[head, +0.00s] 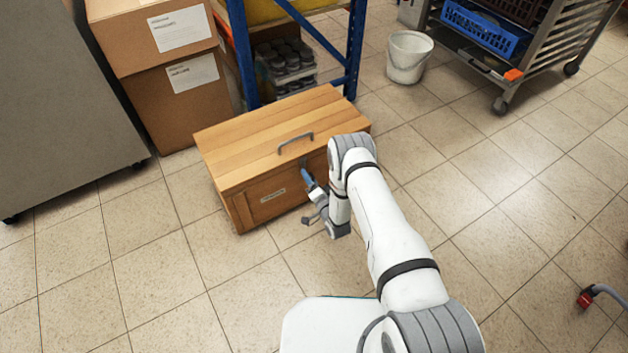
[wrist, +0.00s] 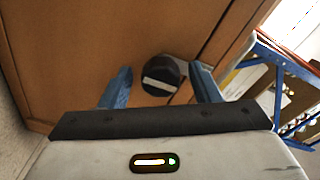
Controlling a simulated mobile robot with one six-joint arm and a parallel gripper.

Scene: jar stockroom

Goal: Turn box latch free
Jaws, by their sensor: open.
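The wooden box (head: 265,137) stands on the tiled floor in the head view, its lid down, with a grey handle (head: 296,141) on top and a label on its front. In the wrist view the box front (wrist: 75,50) fills much of the picture. A round dark latch knob (wrist: 160,76) with a pale bar across it sits on that front. My gripper (wrist: 160,88) is open, its two blue fingers on either side of the knob, with gaps visible on both sides.
A blue-framed rack (head: 354,45) with jars (head: 285,58) stands behind the box. Cardboard boxes (head: 170,90) are stacked at the left. A white bucket (head: 408,60) and a wheeled trolley (head: 500,70) stand at the back right. The floor in front is clear.

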